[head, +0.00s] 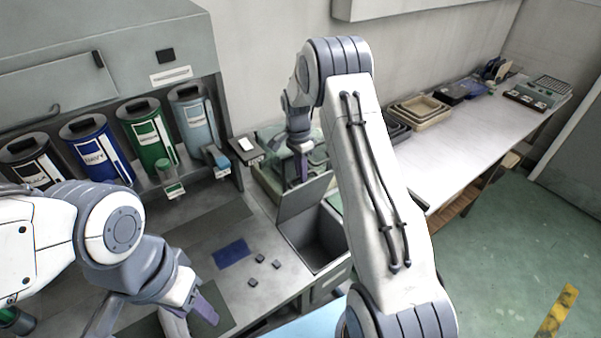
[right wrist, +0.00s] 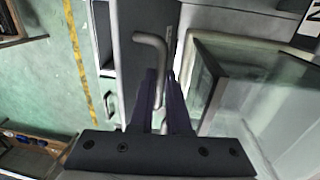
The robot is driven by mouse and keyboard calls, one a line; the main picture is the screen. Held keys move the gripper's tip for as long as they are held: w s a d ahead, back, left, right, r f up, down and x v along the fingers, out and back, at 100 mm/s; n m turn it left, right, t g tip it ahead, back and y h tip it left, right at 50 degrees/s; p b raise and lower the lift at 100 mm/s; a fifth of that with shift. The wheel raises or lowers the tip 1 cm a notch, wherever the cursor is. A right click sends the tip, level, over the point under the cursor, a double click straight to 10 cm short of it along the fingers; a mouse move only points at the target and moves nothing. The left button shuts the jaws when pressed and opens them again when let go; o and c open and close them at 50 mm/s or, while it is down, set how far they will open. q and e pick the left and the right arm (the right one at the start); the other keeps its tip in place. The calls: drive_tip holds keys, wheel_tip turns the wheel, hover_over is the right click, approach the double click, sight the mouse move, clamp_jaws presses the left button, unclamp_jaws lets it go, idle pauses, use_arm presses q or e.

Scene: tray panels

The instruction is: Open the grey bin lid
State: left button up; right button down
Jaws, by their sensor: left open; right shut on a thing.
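The grey bin (head: 322,262) is set in the worktop at the middle of the head view, and its dark inside shows. Its grey lid (head: 299,201) stands raised and tilted up at the bin's back left edge. My right gripper (head: 297,172) is at the top of the lid. In the right wrist view my right gripper (right wrist: 163,85) is shut on the lid's bent grey handle (right wrist: 151,42), which runs between its purple fingers. My left gripper (head: 205,303) is open and empty low over the worktop's front, partly hidden by its own arm.
Several colored dispensers, one a blue one (head: 92,150), line the back left. A blue patch (head: 232,253) and small dark cubes (head: 263,261) lie left of the bin. A green-tinted clear container (head: 268,182) stands behind the lid. A long bench (head: 450,130) with trays runs right.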

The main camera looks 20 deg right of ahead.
drive_tip(key=shift+w+a+r+t, duration=0.1)
drive_tip(key=shift+w+r+t, duration=0.05)
drive_tip(key=shift+w, duration=0.25)
drive_tip(key=shift+w+r+t, duration=0.1)
drive_tip(key=shift+w+t, duration=0.05)
drive_tip(key=shift+w, duration=0.25)
drive_tip(key=c, duration=1)
unclamp_jaws()
drive_tip(key=shift+w, duration=0.1)
drive_tip(key=shift+c, duration=0.2)
drive_tip(key=shift+o, duration=0.8)
drive_tip(key=shift+w+a, duration=0.1)
drive_tip(key=shift+a, duration=0.05)
wheel_tip(320, 180, up, 10)
drive_tip(key=b, duration=0.3)
drive_tip(key=shift+w, duration=0.2)
